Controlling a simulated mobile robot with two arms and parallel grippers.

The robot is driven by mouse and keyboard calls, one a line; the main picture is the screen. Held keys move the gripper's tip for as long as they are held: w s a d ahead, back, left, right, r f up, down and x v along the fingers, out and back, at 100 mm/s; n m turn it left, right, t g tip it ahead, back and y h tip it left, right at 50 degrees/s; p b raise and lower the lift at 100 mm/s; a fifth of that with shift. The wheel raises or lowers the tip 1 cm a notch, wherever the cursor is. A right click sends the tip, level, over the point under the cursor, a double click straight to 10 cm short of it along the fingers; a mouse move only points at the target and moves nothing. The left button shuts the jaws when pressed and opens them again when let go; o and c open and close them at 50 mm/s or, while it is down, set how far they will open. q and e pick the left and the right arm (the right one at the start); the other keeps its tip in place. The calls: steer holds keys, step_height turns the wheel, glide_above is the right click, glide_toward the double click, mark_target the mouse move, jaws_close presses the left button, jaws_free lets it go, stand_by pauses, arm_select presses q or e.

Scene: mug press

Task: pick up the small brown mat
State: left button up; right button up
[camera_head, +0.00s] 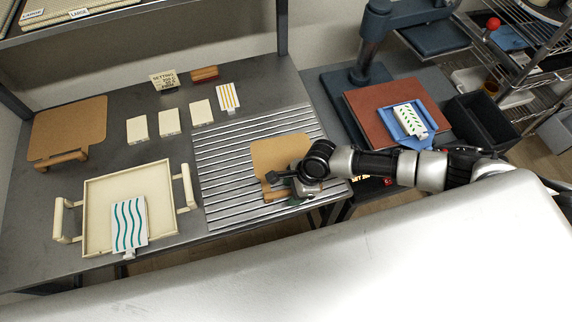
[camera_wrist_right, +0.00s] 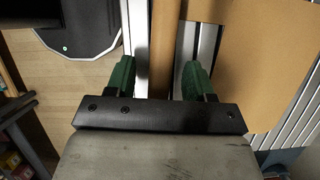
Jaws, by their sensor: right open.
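The small brown mat (camera_head: 277,153) lies on the slatted metal rack in the middle of the bench. A wooden bar runs along its near edge. In the right wrist view the mat's flat sheet (camera_wrist_right: 262,60) fills the right side, and the bar (camera_wrist_right: 165,45) runs upright in the picture. My right gripper (camera_head: 283,184) is over the mat's near edge and hides part of it. Its green fingers (camera_wrist_right: 157,78) are open, one on each side of the bar as seen from the wrist. I cannot tell whether they touch it. My left gripper is not in view.
A larger brown mat (camera_head: 68,127) lies at the far left. A cream tray (camera_head: 100,205) holds a wavy-striped block. A blue press (camera_head: 368,45) with a red-brown pad (camera_head: 365,108) stands right of the rack, near a black bin (camera_head: 482,120).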

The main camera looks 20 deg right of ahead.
steer(key=shift+f, duration=0.2)
stand_by(0.5)
jaws_close()
stand_by(0.3)
steer(key=shift+d+r, duration=0.1)
